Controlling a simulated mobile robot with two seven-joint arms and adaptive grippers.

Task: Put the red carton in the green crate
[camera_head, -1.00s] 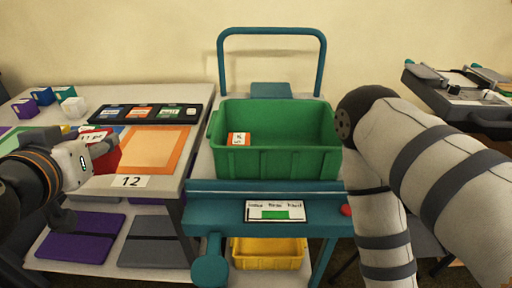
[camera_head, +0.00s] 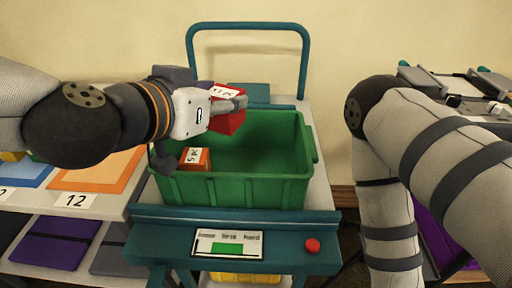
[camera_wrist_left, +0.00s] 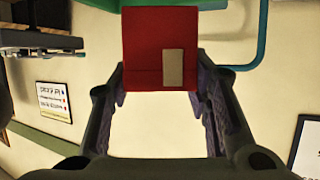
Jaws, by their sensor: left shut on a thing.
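The red carton (camera_head: 227,121) has a white label and is held by my left gripper (camera_head: 232,104). It is above the left back part of the green crate (camera_head: 240,190). In the left wrist view the red carton (camera_wrist_left: 160,45) sits between the two fingers of my left gripper (camera_wrist_left: 160,85). The green crate stands on a teal cart and is open at the top. An orange carton (camera_head: 196,159) with a white label is inside it at the left. My right arm stands at the right; its gripper is out of view.
The teal cart (camera_head: 150,240) has a tall handle (camera_head: 248,32) behind the crate and a red button (camera_head: 312,245) at the front. A table with an orange mat (camera_head: 95,170) stands at the left. The crate's right part is free.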

